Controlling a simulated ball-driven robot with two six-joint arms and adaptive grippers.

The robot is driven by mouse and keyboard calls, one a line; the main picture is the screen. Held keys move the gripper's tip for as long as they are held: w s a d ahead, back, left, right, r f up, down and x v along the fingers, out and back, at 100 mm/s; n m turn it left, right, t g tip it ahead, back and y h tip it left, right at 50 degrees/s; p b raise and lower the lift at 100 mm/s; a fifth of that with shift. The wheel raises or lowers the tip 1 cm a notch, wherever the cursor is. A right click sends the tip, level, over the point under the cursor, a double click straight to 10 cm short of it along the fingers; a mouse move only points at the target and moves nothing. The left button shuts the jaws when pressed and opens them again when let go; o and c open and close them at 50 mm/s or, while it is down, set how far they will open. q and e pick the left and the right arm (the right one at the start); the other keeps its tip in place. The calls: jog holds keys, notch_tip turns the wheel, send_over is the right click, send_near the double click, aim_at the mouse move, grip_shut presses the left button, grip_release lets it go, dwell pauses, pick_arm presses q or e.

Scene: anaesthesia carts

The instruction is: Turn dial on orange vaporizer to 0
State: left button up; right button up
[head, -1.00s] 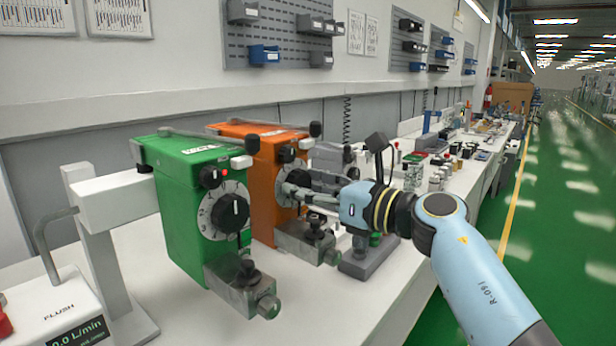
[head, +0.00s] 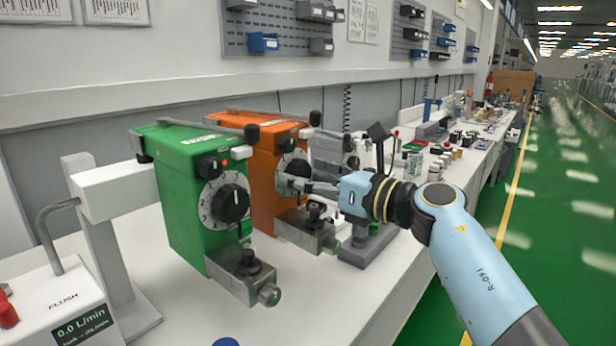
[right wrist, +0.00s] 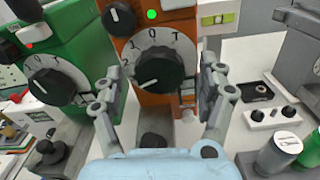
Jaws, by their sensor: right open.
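The orange vaporizer (head: 262,185) stands just behind the green vaporizer (head: 180,190) on the white bench. Its black round dial (right wrist: 160,72) faces me in the right wrist view, with a numbered scale showing a 0 near the top. A pale mark on the knob appears toward the lower left, away from the 0. A green light glows above the dial. My right gripper (right wrist: 160,76) is open, with one finger on each side of the dial; I cannot tell whether they touch it. In the head view, the gripper (head: 288,184) partly covers the dial. My left gripper is out of view.
The green vaporizer's dial (head: 231,203) and metal fitting (head: 240,274) are close on the left. A grey vaporizer (right wrist: 297,55) stands on the right. A flush unit (head: 65,312) is at the front left.

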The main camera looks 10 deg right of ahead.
jog(key=v, duration=1.2)
jog(key=shift+w, duration=0.1)
